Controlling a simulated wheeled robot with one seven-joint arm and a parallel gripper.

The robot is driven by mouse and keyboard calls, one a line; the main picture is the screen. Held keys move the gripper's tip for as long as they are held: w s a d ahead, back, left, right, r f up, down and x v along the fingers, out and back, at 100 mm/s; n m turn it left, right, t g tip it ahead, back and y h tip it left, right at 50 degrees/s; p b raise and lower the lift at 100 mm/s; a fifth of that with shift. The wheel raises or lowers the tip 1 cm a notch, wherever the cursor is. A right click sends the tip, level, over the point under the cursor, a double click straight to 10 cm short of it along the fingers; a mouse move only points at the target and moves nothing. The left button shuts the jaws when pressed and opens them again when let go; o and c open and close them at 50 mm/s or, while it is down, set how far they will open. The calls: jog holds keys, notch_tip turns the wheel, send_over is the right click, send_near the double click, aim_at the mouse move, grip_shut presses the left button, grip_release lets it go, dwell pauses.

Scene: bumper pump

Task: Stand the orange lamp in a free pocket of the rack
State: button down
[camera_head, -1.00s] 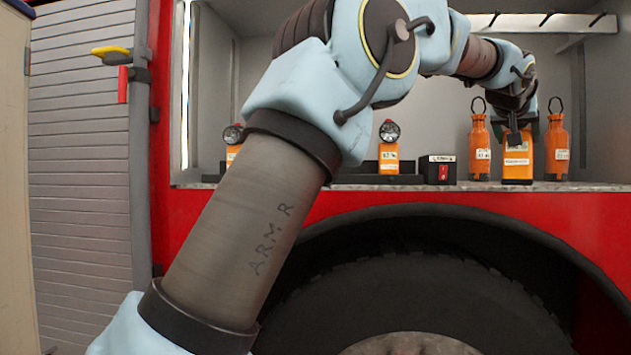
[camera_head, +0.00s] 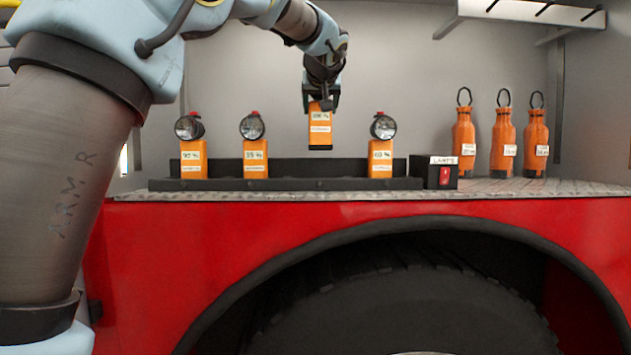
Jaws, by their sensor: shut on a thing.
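The orange lamp (camera_head: 320,132) hangs upright in my gripper (camera_head: 321,100), which is shut on its upper part. The lamp's head is hidden by the gripper. The lamp is above the black rack (camera_head: 325,183), apart from it, over a gap in its row. Three other orange lamps stand in the rack: one at the left end (camera_head: 193,150), one left of the gap (camera_head: 254,150) and one at the right (camera_head: 381,150). The pocket floors are hidden behind the rack's front edge.
A black box with a red switch and a LAMPS label (camera_head: 441,173) stands at the rack's right end. Three orange bottles with loop handles (camera_head: 503,140) stand farther right on the metal shelf (camera_head: 545,189). Hooks hang from a white rail at top right.

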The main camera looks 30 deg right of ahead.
aim_at(319, 142)
jog(key=shift+w+a+f, duration=0.1)
jog(key=shift+f, duration=2.3)
jog(key=shift+w+a+f, duration=0.1)
jog(key=shift+f, duration=2.3)
grip_release()
jog(key=b+v, duration=0.5)
jog(key=v, duration=0.7)
jog(key=shift+s+f, duration=0.1)
jog(key=shift+f, duration=0.05)
